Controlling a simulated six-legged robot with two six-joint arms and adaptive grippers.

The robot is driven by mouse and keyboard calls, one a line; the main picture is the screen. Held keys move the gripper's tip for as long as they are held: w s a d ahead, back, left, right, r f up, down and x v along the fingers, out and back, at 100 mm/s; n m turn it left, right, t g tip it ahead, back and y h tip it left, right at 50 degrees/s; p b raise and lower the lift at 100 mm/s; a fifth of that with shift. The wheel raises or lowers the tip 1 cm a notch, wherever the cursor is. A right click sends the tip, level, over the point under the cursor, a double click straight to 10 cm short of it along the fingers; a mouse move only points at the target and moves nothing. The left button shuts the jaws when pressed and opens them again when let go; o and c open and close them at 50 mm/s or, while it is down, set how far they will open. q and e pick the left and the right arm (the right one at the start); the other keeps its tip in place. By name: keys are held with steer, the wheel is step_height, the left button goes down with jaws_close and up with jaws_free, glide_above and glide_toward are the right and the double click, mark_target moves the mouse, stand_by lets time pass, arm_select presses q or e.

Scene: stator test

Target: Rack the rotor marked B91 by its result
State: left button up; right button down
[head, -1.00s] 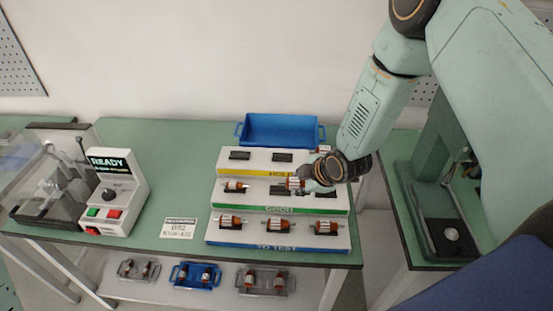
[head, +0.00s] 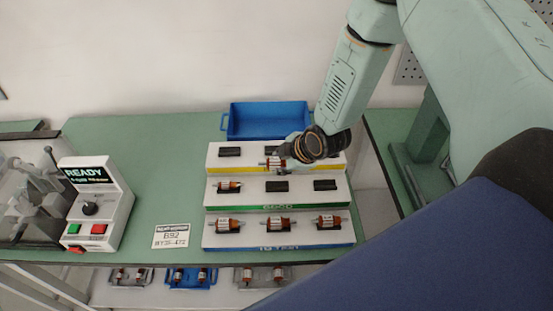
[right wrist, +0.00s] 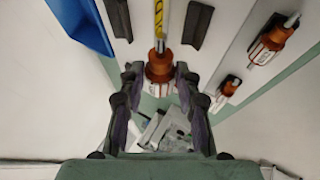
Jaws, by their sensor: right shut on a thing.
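My right gripper (head: 282,162) is shut on a rotor (head: 270,163) with a copper-brown body and pale shaft. It holds the rotor in front of the yellow strip of the rack's top tier. In the right wrist view the held rotor (right wrist: 160,68) sits between the two fingers, over the yellow strip (right wrist: 159,18). The three-tier white rack (head: 212,197) has a green GOOD strip on its middle tier and a blue TO TEST strip on its bottom tier. The held rotor's marking is not legible. My left gripper is not in view.
The middle tier has a rotor (head: 229,187) at left and two empty cradles (head: 277,186). Several rotors fill the bottom tier. The top-left cradle (head: 230,152) is empty. A tester (head: 97,205) reads READY. A card (head: 171,235) appears to read B92. A blue bin (head: 266,121) stands behind.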

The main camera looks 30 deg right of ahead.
steer(key=shift+s+f+b, duration=0.1)
steer(key=shift+f+b, duration=0.3)
steer(key=shift+f, duration=0.1)
steer(key=shift+a+f+b, duration=0.3)
steer(key=shift+f+b, duration=0.45)
steer(key=shift+d+f+b, duration=0.15)
steer(key=shift+f+b, duration=0.35)
steer(key=shift+f, duration=0.05)
steer(key=shift+d+f+b, duration=0.15)
steer(key=shift+f+b, duration=0.35)
steer(key=shift+a+f+b, duration=0.1)
steer(key=shift+f+b, duration=0.3)
steer(key=shift+f, duration=0.05)
steer(key=shift+a, duration=0.15)
steer(key=shift+r, duration=0.1)
steer(key=shift+d, duration=0.25)
steer(key=shift+a, duration=0.15)
